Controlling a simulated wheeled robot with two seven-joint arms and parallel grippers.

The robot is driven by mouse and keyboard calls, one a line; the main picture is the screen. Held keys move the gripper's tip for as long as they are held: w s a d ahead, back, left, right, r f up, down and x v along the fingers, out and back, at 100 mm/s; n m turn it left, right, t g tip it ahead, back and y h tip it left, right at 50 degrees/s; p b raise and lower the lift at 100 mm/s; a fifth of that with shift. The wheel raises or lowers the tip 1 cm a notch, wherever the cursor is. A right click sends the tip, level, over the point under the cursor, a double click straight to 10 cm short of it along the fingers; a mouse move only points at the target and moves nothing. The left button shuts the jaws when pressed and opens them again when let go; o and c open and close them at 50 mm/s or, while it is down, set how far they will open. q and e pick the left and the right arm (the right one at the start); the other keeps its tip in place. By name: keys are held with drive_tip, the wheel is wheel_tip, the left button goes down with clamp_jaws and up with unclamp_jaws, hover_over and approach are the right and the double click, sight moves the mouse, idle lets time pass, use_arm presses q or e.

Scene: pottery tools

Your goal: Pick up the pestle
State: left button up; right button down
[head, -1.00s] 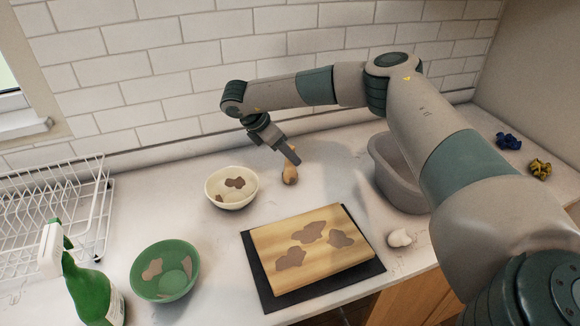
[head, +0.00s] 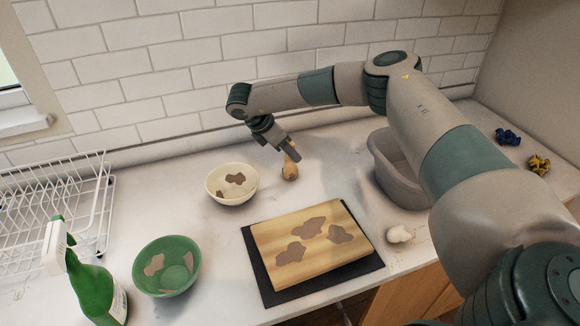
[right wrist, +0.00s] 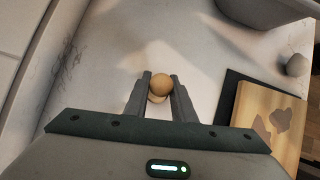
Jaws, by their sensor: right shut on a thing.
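The pestle (head: 290,170) is a small tan wooden piece standing on the counter behind the cutting board, right of the cream bowl. My right gripper (head: 291,153) reaches down to it from above and is shut on its upper part. In the right wrist view the pestle's round end (right wrist: 160,84) sits between the two fingertips (right wrist: 160,77). The pestle's lower part looks close to the counter; I cannot tell whether it touches. My left gripper is not in view.
A cream bowl (head: 213,194) stands just left of the pestle, and a green bowl (head: 146,284) nearer. A cutting board (head: 270,240) lies on a dark mat (head: 264,284). A grey tub (head: 391,182), a white lump (head: 399,234), a spray bottle (head: 96,292) and a dish rack (head: 50,205) surround this area.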

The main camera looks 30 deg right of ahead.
sight(291, 143)
drive_tip(key=shift+r+b, duration=0.4)
drive_tip(key=shift+r, duration=0.05)
wheel_tip(291, 143, up, 3)
drive_tip(key=shift+s+r+b, duration=0.1)
drive_tip(key=shift+s+b, duration=0.05)
drive_tip(key=shift+b, duration=0.85)
use_arm(q)
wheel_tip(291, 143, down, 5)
drive_tip(key=b, duration=0.3)
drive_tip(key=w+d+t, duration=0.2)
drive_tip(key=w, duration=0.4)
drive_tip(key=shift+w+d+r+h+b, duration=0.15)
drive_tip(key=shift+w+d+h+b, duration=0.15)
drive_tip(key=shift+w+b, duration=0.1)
use_arm(e)
drive_tip(key=s+r, duration=0.7)
drive_tip(key=s, duration=0.4)
drive_tip(key=shift+s+a, duration=0.2)
drive_tip(key=shift+a, duration=0.05)
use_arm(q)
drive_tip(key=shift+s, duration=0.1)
use_arm(e)
drive_tip(key=shift+s+f, duration=0.1)
